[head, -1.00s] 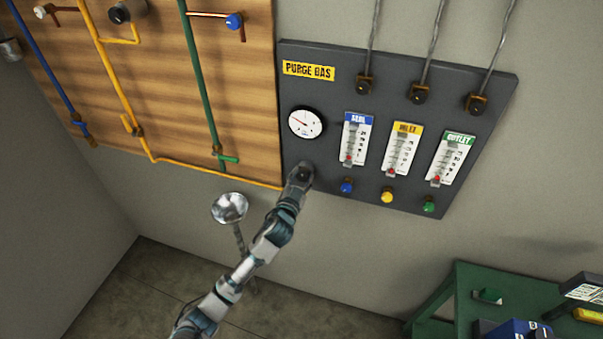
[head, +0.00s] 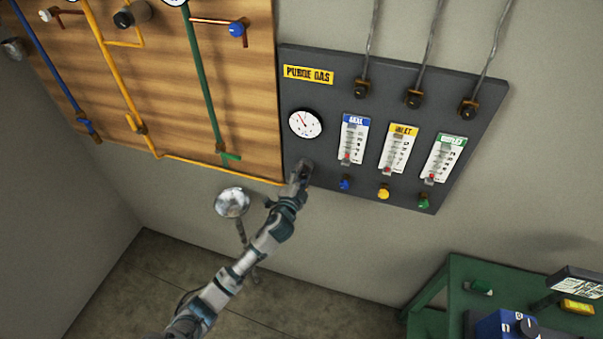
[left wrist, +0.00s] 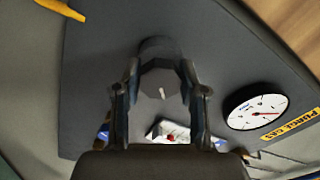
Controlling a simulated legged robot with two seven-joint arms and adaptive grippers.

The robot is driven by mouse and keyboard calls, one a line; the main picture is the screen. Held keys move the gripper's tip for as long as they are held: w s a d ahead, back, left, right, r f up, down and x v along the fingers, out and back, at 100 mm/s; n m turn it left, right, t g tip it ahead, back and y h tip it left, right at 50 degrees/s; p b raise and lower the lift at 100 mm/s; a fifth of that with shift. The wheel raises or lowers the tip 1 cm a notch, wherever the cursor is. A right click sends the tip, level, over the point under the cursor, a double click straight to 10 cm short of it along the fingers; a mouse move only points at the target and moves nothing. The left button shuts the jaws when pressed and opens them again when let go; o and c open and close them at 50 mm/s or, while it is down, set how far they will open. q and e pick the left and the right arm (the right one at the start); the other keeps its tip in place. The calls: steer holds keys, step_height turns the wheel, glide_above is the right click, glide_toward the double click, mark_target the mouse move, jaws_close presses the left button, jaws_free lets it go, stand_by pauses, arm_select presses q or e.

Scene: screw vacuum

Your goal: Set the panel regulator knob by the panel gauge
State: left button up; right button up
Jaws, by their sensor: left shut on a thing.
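The dark regulator knob (left wrist: 160,82) stands on the grey purge gas panel (head: 400,77), below the panel gauge. It has a pale pointer mark. My left gripper (left wrist: 157,92) is shut on the knob, with one finger on each side of it in the left wrist view. In the head view my left gripper (head: 300,177) reaches the panel's lower left and covers most of the knob. The round white panel gauge (head: 305,124) has a thin red needle; it also shows in the left wrist view (left wrist: 257,107). My right gripper is in neither view.
Three flowmeters, labelled in blue (head: 353,139), yellow (head: 399,149) and green (head: 443,160), sit right of the gauge with coloured knobs below. A wooden board (head: 150,80) with pipes is at left. A round metal dish (head: 232,202) is near my arm. A green bench (head: 490,280) stands lower right.

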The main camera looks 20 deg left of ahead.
arm_select(q)
steer(key=shift+f, duration=0.3)
steer(key=o, duration=1)
steer(key=shift+o, duration=0.7)
steer(key=shift+r, duration=0.1)
steer(key=shift+s, duration=0.25)
steer(key=s, duration=1.1)
steer(key=shift+s+a, duration=0.2)
